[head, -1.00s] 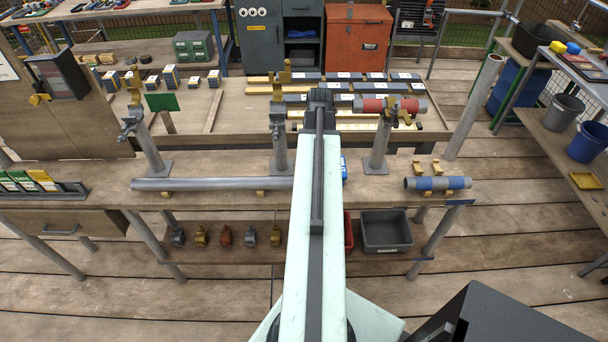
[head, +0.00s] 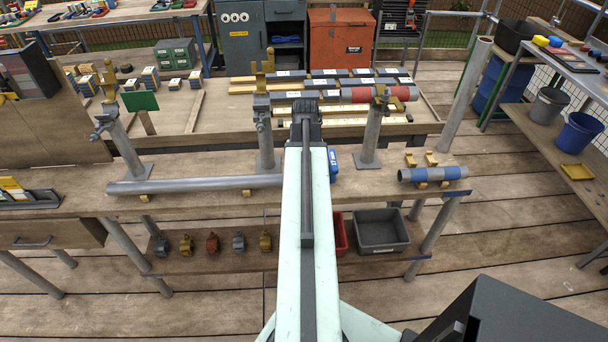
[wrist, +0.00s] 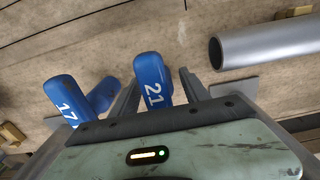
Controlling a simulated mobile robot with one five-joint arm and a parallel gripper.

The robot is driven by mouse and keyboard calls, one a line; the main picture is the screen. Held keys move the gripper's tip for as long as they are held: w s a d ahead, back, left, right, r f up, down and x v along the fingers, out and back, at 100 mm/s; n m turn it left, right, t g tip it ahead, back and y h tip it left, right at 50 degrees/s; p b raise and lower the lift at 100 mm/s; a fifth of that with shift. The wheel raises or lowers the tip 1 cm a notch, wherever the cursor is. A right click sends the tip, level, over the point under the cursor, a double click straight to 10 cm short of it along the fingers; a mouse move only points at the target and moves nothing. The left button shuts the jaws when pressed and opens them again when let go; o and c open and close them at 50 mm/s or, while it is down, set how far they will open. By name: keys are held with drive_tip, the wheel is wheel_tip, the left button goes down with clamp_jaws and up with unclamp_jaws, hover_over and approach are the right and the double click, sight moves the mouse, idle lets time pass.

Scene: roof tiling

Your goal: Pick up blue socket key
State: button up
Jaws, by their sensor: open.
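Two blue socket keys lie side by side in the wrist view: one marked 21 (wrist: 152,78) and one marked 17 (wrist: 68,97). A further blue part (wrist: 103,95) shows beside the 17 key. My gripper (wrist: 159,77) is open, with its dark fingers on either side of the 21 key. I cannot tell whether they touch it. The near end of the keys is hidden by the gripper body. In the head view a blue piece (head: 333,165) shows just right of my arm, on the bench; my arm hides the gripper there.
A long grey pipe (head: 195,186) lies on the bench (head: 80,190) left of my arm; its open end (wrist: 216,53) is close to the gripper in the wrist view. A blue-banded pipe (head: 434,174) lies at right. Upright posts (head: 370,140) stand along the bench's back.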

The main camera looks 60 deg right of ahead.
clamp_jaws()
wheel_tip(320, 180, up, 10)
drive_tip(key=p, duration=1)
drive_tip(key=shift+r+p, duration=0.2)
drive_tip(key=shift+p, duration=0.1)
